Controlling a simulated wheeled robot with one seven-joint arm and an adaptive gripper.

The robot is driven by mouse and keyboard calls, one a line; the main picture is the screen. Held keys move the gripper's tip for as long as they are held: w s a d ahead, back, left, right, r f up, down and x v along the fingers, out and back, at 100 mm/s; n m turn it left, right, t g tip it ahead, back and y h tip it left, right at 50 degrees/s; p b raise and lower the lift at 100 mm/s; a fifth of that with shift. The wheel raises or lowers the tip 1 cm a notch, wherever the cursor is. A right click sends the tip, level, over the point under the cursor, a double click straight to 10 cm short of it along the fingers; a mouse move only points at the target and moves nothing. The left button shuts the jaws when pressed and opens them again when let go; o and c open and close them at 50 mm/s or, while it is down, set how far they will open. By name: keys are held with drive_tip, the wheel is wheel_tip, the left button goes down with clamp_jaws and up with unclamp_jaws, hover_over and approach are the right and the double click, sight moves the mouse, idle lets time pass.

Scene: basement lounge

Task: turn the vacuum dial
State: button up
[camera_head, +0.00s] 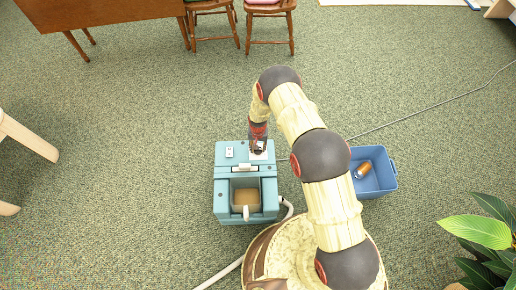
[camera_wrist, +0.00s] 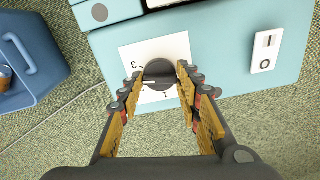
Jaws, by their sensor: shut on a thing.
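The vacuum (camera_head: 228,170) is a light blue box on the carpet, with my gripper (camera_head: 258,146) over its far right top. In the wrist view the dial (camera_wrist: 159,72) is a dark round knob on a white plate (camera_wrist: 178,44) marked with numbers, of which 3 and 1 can be read. A pale pointer line on the dial points left in that view. My gripper (camera_wrist: 158,84) has its two yellow-sided fingers on either side of the dial, shut on it. In the head view my gripper hides most of the dial.
A rocker switch (camera_wrist: 266,50) marked I and O is beside the dial plate. A blue bin (camera_head: 382,178) with an orange-brown can (camera_head: 363,170) stands right of the vacuum. A hose (camera_head: 222,273) and a thin cord (camera_head: 425,109) lie on the carpet. A plant (camera_head: 487,235) is at lower right.

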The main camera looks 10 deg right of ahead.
drive_tip(key=shift+m, duration=1.9)
drive_tip(key=o, duration=1.1)
drive_tip(key=shift+c, duration=0.2)
drive_tip(key=shift+o, duration=0.5)
wheel_tip(320, 180, up, 12)
